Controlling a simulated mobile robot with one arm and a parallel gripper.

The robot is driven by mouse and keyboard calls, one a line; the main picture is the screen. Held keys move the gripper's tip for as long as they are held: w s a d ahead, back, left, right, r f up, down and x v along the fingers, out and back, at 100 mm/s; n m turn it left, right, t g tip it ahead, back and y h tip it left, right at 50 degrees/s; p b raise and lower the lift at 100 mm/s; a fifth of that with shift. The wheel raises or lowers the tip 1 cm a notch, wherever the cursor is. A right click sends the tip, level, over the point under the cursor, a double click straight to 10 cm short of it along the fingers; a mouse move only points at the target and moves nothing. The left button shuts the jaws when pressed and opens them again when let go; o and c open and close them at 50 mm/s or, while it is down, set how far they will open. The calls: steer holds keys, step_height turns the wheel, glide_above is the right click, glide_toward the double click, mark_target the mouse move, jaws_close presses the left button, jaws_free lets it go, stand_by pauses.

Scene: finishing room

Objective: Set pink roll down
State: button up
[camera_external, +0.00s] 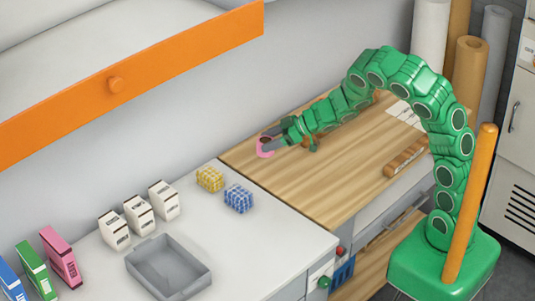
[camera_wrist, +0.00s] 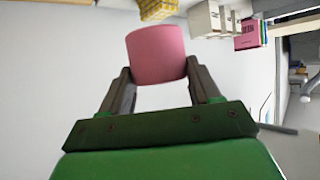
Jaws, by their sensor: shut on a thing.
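The pink roll (camera_wrist: 157,54) is held between the two grey fingers of my gripper (camera_wrist: 160,80) in the wrist view. In the external view the pink roll (camera_external: 263,151) shows at the end of my green arm, with my gripper (camera_external: 271,142) around it. The roll is near the left part of the wooden worktop (camera_external: 340,195), close to the wall. I cannot tell whether it touches the wood or is held above it.
A yellow patterned block (camera_external: 210,179) and a blue one (camera_external: 239,199) stand on the white counter (camera_external: 285,240). White boxes (camera_external: 138,214), a grey tray (camera_external: 168,268) and coloured boxes (camera_external: 61,257) are further left. A wooden rack (camera_external: 406,158) lies on the worktop's right side. The worktop's middle is clear.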

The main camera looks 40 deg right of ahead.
steer(key=s+a+n+g, duration=0.1)
steer(key=s+a, duration=0.3)
steer(key=a, duration=0.4)
steer(key=s+a+y, duration=0.1)
steer(key=s+a, duration=0.4)
steer(key=a, duration=0.3)
steer(key=s+a+n+g, duration=0.1)
steer(key=s+a, duration=0.3)
steer(key=a, duration=0.4)
steer(key=w+a+f, duration=0.2)
steer(key=w+f, duration=0.1)
steer(key=w+a+f, duration=0.2)
steer(key=w, duration=0.1)
steer(key=w+a+f, duration=0.2)
steer(key=w+f, duration=0.1)
steer(key=w, duration=0.1)
steer(key=shift+a+f, duration=0.3)
steer(key=shift+a, duration=0.1)
steer(key=shift+w+a+f, duration=0.4)
steer(key=shift+w+f, duration=0.2)
steer(key=shift+f, duration=1.6)
steer(key=shift+f, duration=0.15)
steer(key=o, duration=1.1)
